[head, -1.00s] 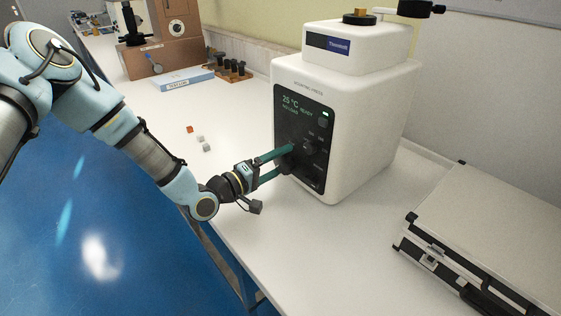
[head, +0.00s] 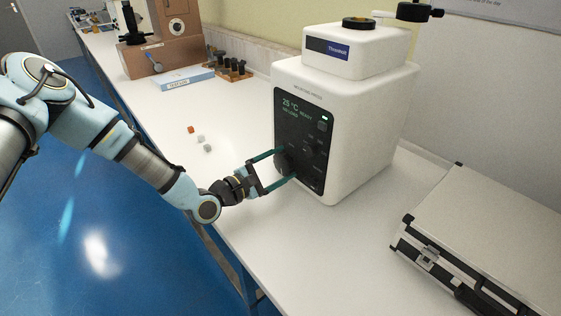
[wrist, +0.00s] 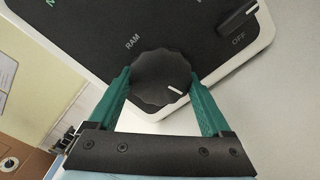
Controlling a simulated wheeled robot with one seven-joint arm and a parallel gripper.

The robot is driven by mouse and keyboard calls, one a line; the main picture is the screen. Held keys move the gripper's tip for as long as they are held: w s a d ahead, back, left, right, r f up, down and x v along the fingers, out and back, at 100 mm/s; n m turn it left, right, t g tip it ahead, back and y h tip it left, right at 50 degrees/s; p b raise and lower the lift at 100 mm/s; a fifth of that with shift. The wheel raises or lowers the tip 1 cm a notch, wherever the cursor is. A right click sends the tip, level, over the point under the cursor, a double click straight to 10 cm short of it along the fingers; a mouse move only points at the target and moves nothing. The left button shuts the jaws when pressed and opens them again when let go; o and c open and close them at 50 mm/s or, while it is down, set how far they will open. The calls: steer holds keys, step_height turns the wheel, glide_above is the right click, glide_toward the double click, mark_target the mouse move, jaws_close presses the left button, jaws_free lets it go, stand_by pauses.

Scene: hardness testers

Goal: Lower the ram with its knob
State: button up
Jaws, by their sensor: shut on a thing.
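The ram knob (wrist: 158,72) is a black, scalloped dial beside the word RAM on the press's dark front panel (head: 307,125). Its white mark points to the lower right in the wrist view. My gripper (wrist: 160,82) is shut on it, with one green finger against each side. In the head view my gripper (head: 287,164) reaches the panel from the left, and the fingers partly hide the knob. The press (head: 350,120) is a white box with a black ring (head: 359,23) on top; no brass piece stands up from the ring.
Another knob (wrist: 238,18) sits by the word OFF on the same panel. A black arm (head: 420,12) overhangs the press top. A silver case (head: 490,225) lies at the right. Small cubes (head: 201,139) lie left of the press, with bare table around them.

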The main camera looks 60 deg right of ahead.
steer(key=n+p, duration=0.1)
steer(key=n, duration=0.3)
steer(key=shift+f+n+p, duration=0.1)
steer(key=shift+n+p, duration=0.3)
steer(key=n+p, duration=0.1)
steer(key=n, duration=0.1)
steer(key=n+p, duration=0.1)
steer(key=n, duration=0.1)
steer(key=shift+s+a+n, duration=0.1)
steer(key=shift+s+n, duration=0.1)
steer(key=shift+n, duration=0.1)
steer(key=n+p, duration=0.1)
steer(key=n, duration=0.3)
steer(key=shift+s+n+p, duration=0.15)
steer(key=shift+n+p, duration=0.15)
steer(key=shift+p, duration=0.1)
steer(key=n+p, duration=0.1)
steer(key=n, duration=0.3)
steer(key=shift+s+a, duration=0.1)
steer(key=n+p, duration=0.1)
steer(key=n, duration=0.3)
steer(key=shift+s, duration=0.1)
steer(key=n, duration=0.3)
steer(key=shift+n+p, duration=0.3)
steer(key=n, duration=0.6)
steer(key=shift+s+r, duration=0.1)
steer(key=shift+r, duration=0.2)
